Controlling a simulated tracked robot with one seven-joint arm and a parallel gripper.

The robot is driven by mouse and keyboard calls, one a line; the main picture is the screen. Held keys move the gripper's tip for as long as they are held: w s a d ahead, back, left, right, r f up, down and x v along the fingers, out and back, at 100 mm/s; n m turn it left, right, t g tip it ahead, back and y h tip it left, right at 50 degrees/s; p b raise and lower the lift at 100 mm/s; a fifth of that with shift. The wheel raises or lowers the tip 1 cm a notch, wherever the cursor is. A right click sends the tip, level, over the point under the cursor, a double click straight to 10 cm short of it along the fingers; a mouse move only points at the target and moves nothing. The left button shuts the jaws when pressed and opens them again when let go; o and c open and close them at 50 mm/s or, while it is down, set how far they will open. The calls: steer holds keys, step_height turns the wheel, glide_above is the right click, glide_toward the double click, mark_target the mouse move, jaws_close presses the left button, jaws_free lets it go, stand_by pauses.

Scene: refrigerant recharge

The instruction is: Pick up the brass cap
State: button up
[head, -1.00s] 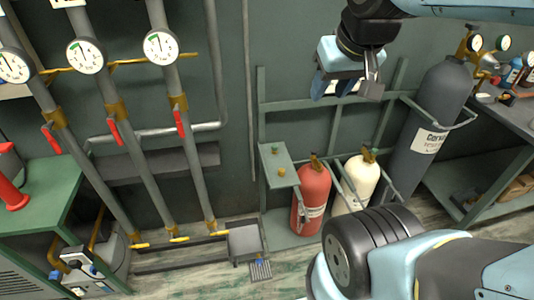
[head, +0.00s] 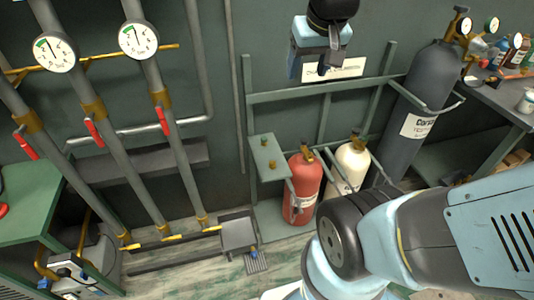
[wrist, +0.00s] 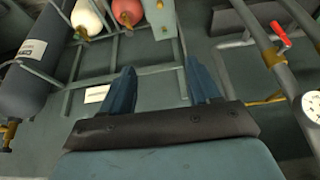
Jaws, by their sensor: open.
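A small brass cap (head: 273,162) sits on the small green shelf (head: 268,174) at the left end of the cylinder rack in the head view. A second small cap (head: 266,141) stands behind it on the same shelf. My gripper (head: 323,68) is above and to the right of the shelf, in front of the wall, well apart from both caps. In the wrist view, my gripper (wrist: 163,84) has its two dark blue fingers spread with nothing between them. The shelf (wrist: 166,28) shows at the top there, with a small cap (wrist: 160,5) near the upper edge.
A red cylinder (head: 302,190) and a cream cylinder (head: 347,170) stand right of the shelf. A tall grey cylinder (head: 425,95) leans in the rack (head: 318,90). Pipes with gauges (head: 138,39) and red handles run at left. A cluttered bench (head: 505,100) is at far right.

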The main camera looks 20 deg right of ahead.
steer(key=w+f+g, duration=0.1)
steer(key=w+f, duration=0.6)
steer(key=w, duration=0.3)
steer(key=m+g, duration=0.2)
steer(key=g, duration=0.2)
glide_above(272, 162)
step_height(272, 162, down, 30)
steer(key=f, duration=0.8)
steer(key=shift+w+d+f, duration=0.2)
steer(key=shift+w+f, duration=0.05)
steer(key=shift+f, duration=0.15)
steer(key=shift+s+a+f, duration=0.1)
steer(key=shift+s+f, duration=0.05)
steer(key=shift+f, duration=1.25)
steer(key=shift+s+f, duration=0.1)
steer(key=shift+f, duration=1.3)
steer(key=c, duration=1.1)
